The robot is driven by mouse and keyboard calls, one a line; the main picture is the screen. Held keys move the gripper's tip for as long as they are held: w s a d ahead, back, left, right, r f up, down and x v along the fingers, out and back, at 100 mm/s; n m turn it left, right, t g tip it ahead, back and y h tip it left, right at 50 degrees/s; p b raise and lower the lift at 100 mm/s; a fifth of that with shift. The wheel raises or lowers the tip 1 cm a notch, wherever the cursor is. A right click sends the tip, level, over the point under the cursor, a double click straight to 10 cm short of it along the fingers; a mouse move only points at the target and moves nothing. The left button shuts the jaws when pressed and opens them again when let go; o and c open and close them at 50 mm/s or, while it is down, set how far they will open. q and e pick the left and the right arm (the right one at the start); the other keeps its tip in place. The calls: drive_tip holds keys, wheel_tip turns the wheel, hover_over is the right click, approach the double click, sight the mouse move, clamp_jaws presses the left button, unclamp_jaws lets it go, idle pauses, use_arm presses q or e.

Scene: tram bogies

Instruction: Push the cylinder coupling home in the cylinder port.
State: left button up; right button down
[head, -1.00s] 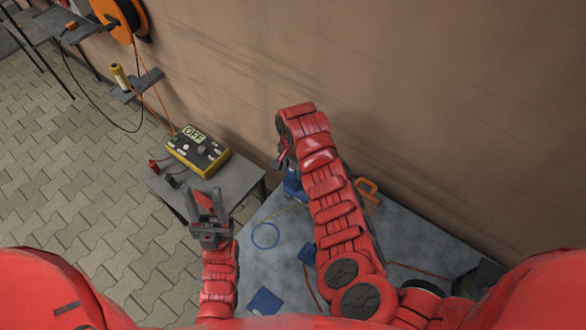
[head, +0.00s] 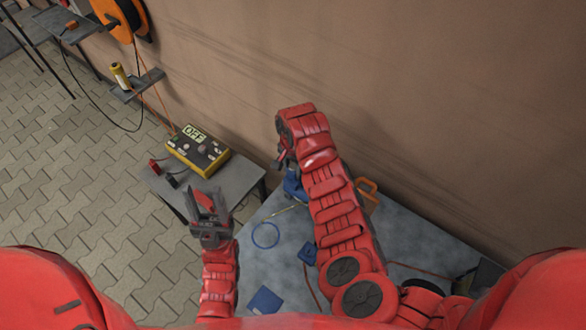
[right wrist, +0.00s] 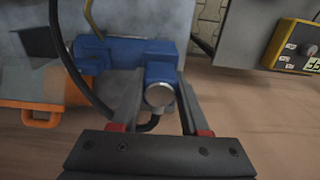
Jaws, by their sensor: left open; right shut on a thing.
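In the right wrist view, a silver round-ended piece, apparently the cylinder coupling (right wrist: 160,94), sits between the fingers of my right gripper (right wrist: 161,76). It is against a blue block that rises from the blue cylinder body (right wrist: 122,54). My right gripper is shut on this piece. The joint behind the silver face is hidden, so I cannot tell how deep it sits. In the head view the right gripper (head: 283,158) is mostly behind its own arm, beside the blue cylinder. My left gripper (head: 207,208) is open and empty, left of the table.
A black hose (right wrist: 63,62) curves beside the cylinder and under the silver piece. An orange-handled object (head: 368,190) stands by the wall. A yellow meter reading OFF (head: 197,150) sits on a side table. A blue ring (head: 265,235) lies on the grey bench (head: 268,262).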

drive_tip(key=shift+f, duration=0.5)
drive_tip(key=shift+c, duration=1.6)
unclamp_jaws()
drive_tip(key=shift+b, duration=0.3)
wheel_tip(320, 180, up, 6)
drive_tip(key=shift+w+f+b, duration=0.1)
drive_tip(key=shift+b, duration=0.8)
wheel_tip(320, 180, up, 4)
drive_tip(key=shift+f+p, duration=0.2)
drive_tip(key=shift+p, duration=0.9)
wheel_tip(320, 180, up, 8)
drive_tip(key=p, duration=0.1)
